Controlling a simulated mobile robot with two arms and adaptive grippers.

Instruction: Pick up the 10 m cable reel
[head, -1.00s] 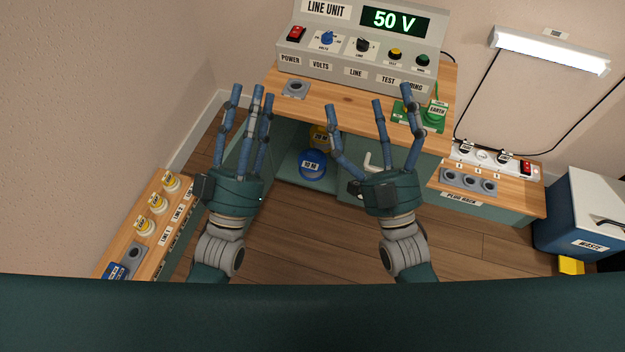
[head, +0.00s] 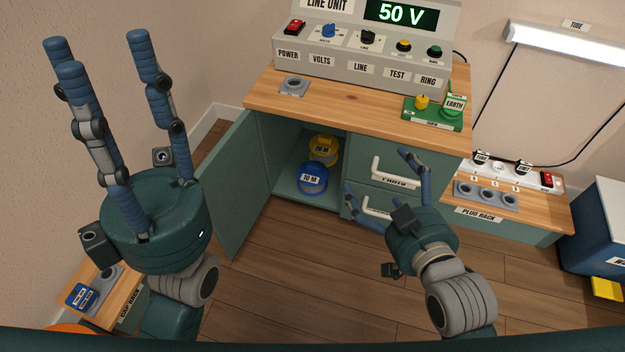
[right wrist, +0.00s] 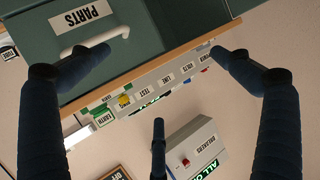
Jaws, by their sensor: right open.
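The 10 m cable reel (head: 312,180) is blue with a white label. It sits on the floor of the open cupboard, in front of a yellow reel marked 20 M (head: 323,150). My right gripper (head: 376,172) is open and empty, right of the reel and in front of the drawers. It does not touch the reel. In the right wrist view its fingers (right wrist: 155,95) are spread with nothing between them. My left gripper (head: 105,55) is raised at the left, close to the camera, with its fingers spread and empty.
The open cupboard door (head: 243,185) stands out to the left of the reels. Drawers with white handles (head: 377,172) lie to their right. The line unit (head: 360,60) stands on the bench top (head: 350,110). The wooden floor (head: 290,265) in front is clear.

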